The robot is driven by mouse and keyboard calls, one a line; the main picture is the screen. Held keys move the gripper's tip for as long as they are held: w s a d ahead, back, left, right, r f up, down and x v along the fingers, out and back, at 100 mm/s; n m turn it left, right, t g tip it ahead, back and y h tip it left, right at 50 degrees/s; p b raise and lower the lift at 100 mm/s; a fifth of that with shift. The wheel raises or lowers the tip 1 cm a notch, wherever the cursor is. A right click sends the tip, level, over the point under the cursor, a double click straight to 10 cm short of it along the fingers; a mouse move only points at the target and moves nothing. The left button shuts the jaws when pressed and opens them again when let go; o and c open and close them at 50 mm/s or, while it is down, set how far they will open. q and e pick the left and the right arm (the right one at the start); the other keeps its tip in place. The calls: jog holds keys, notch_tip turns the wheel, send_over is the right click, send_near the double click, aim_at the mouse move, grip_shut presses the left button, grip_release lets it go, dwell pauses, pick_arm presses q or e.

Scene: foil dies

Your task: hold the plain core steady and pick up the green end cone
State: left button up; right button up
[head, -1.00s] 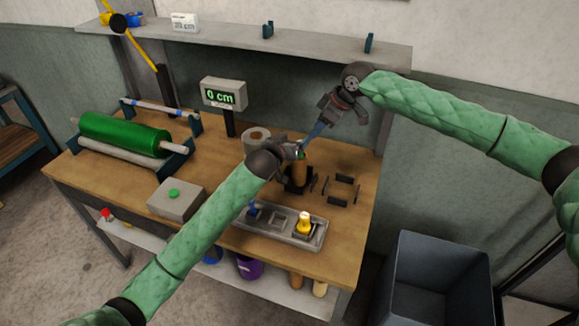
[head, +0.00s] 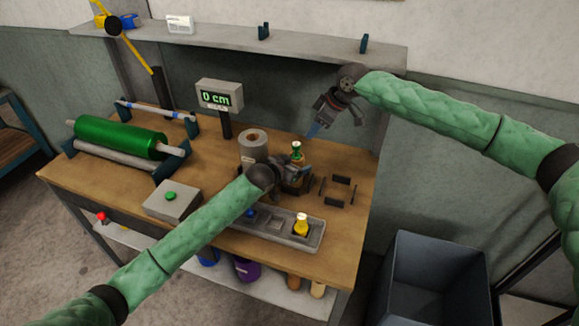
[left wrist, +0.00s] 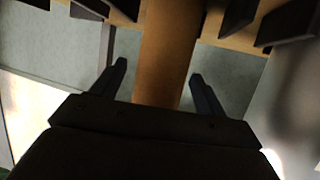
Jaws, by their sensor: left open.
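The plain core (left wrist: 165,55) is a brown tube that shows between the fingers of my left gripper (left wrist: 158,82) in the left wrist view. The fingers are open, with a gap on each side of it. In the head view the core's lower part is hidden behind my left gripper (head: 305,176). The green end cone (head: 296,149) shows at the top of the core, with a pale tip. My right gripper (head: 313,131) is up and to the right of the cone, apart from it, with a bluish tip pointing down; its opening is unclear.
A grey tray (head: 272,232) at the front holds a yellow cone (head: 301,226) and a blue piece (head: 250,212). A grey-white roll (head: 253,145) stands left of the core. Dark brackets (head: 338,190) lie to the right. A green foil roll (head: 120,138) is at the left.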

pick_arm(q)
jog(key=shift+x, duration=1.2)
jog(key=shift+c, duration=0.2)
jog(key=c, duration=1)
